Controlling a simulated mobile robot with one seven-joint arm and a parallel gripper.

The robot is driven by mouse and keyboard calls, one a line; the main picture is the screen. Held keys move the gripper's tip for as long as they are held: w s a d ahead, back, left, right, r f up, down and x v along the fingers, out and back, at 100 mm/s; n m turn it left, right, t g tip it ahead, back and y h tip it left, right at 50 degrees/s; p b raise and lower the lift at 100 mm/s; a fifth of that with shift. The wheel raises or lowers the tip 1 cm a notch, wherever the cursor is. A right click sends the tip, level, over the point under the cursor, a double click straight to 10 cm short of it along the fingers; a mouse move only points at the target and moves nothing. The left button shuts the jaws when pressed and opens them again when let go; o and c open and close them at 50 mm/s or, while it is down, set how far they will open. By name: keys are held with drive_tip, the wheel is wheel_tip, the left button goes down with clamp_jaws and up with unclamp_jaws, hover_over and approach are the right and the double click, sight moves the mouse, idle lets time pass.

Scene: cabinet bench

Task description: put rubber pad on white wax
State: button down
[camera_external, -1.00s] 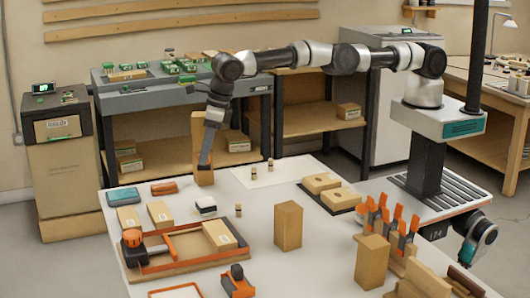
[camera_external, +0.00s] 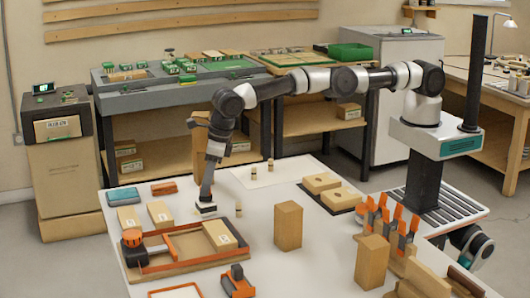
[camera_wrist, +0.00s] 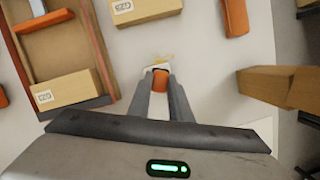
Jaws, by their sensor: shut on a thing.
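My gripper (camera_wrist: 159,92) points down in the wrist view, shut on a small orange piece that looks like the rubber pad (camera_wrist: 159,78). A pale block, likely the white wax (camera_wrist: 149,70), shows just around and beyond the fingertips, mostly hidden by them and the pad. In the external view my gripper (camera_external: 205,203) is low at the white block (camera_external: 207,211) on the table. The pad cannot be made out there. Whether the pad touches the wax, I cannot tell.
A wooden tray (camera_external: 180,265) with orange edges lies in front to the left. Boxes (camera_external: 160,213) and a blue-topped case (camera_external: 123,196) lie left. A tall wooden block (camera_external: 288,226) stands to the right. A small peg (camera_external: 239,210) stands near the gripper.

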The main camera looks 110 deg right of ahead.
drive_tip(key=shift+f, duration=0.1)
drive_tip(key=shift+f, duration=0.15)
drive_tip(key=c, duration=1.6)
unclamp_jaws()
